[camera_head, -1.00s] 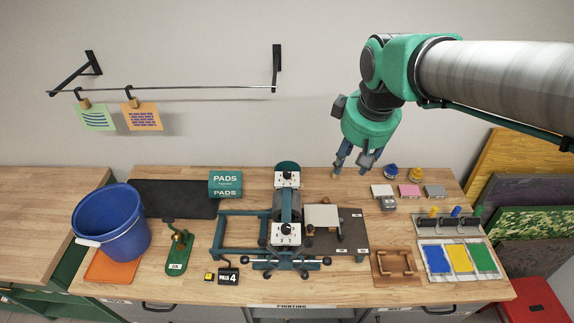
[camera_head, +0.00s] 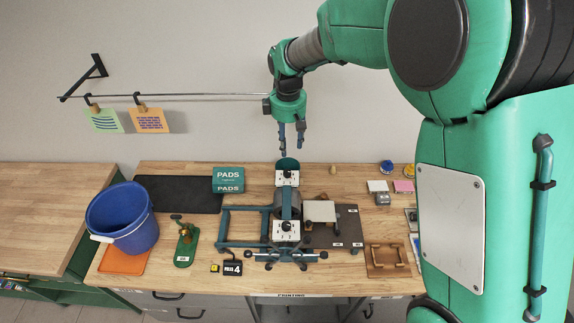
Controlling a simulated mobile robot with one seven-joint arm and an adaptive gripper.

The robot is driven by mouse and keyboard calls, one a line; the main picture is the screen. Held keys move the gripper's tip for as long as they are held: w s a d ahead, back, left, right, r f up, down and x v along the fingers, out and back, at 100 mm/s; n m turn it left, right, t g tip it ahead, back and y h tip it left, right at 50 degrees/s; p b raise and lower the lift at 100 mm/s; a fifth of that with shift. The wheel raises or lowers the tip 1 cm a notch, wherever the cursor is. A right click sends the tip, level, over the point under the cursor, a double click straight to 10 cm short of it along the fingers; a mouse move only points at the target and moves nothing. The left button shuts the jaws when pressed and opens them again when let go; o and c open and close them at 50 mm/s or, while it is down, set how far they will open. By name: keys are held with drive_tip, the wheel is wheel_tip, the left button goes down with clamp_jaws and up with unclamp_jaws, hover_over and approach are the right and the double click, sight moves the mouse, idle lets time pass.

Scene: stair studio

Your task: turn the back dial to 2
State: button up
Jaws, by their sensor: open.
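The back dial (camera_head: 288,174) is a black knob on a white plate at the far end of the teal press (camera_head: 287,207). Its pointer setting is too small to read. A second, front dial (camera_head: 287,227) sits on a white plate nearer to me. My gripper (camera_head: 291,146) hangs fingers down above the far end of the press, a little above the back dial and apart from it. Its two fingers are open with nothing between them.
My arm covers the right side of the bench. A blue bucket (camera_head: 122,216) on an orange mat and a green PADS box (camera_head: 228,179) stand left of the press. A rail (camera_head: 190,96) with two hanging cards is on the wall behind. A wooden frame (camera_head: 387,259) lies at right.

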sight(287, 171)
drive_tip(key=shift+w+a+f, duration=0.3)
drive_tip(key=shift+a+f, duration=0.1)
drive_tip(key=shift+f, duration=0.15)
drive_tip(key=f, duration=0.9)
drive_tip(key=f+p, duration=0.1)
drive_tip(key=f, duration=0.3)
drive_tip(key=shift+w+d+f, duration=0.1)
drive_tip(key=shift+w+f, duration=0.15)
drive_tip(key=shift+c, duration=0.3)
clamp_jaws()
